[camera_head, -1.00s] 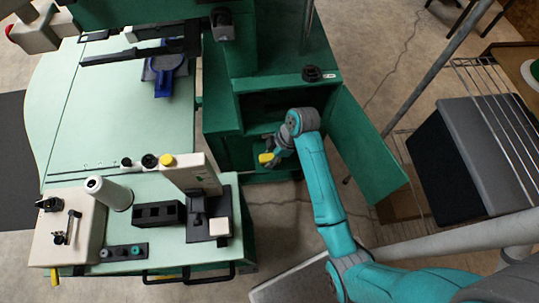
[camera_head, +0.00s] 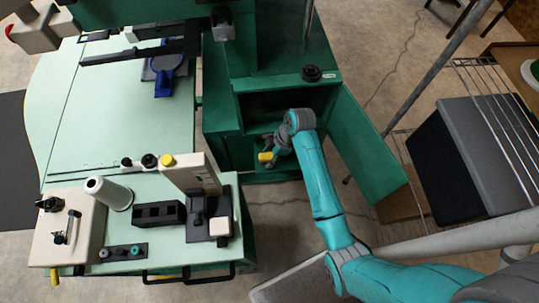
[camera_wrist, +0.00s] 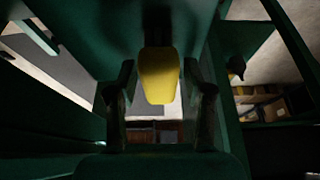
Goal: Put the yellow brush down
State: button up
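The yellow brush (camera_head: 266,157) is at the front of the green cabinet's open compartment, at the end of my arm. In the wrist view its yellow part (camera_wrist: 158,76) shows between my two fingers, with a darker end against a green surface. My gripper (camera_head: 277,147) is at the compartment's mouth. In the wrist view my gripper (camera_wrist: 158,88) has its fingers spread, with a narrow gap visible on each side of the brush. Shadow hides exactly how the brush's dark end meets the green surface.
The green cabinet (camera_head: 222,120) has its door (camera_head: 365,150) swung open just right of my arm. A pale green machine table (camera_head: 120,120) with a thread cone (camera_head: 108,193) stands at left. A wire rack (camera_head: 492,95) and a dark box (camera_head: 445,165) are at right.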

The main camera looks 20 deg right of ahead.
dwell(0.3)
jog(key=v, duration=1.1)
jog(key=shift+a, duration=0.2)
jog(key=shift+s+f, duration=0.15)
jog(key=s+a+f+m+t+h, duration=0.1)
jog(key=s+a+f+m+t, duration=0.2)
jog(key=s, duration=0.5)
jog(key=s+a+f+m+t+h, duration=0.1)
jog(key=s+f+m+t+h, duration=0.15)
jog(key=s+f+m, duration=0.45)
jog(key=s+r+m+t, duration=0.2)
jog(key=s+r+t, duration=0.2)
jog(key=s+r, duration=0.5)
jog(key=s+r+m+t, duration=0.2)
jog(key=s+r+t, duration=0.2)
jog(key=s+r, duration=0.5)
notch_tip(320, 180, up, 5)
jog(key=shift+s+d+r+h, duration=0.2)
jog(key=shift+s+d+h, duration=0.05)
jog(key=shift+s+h, duration=0.15)
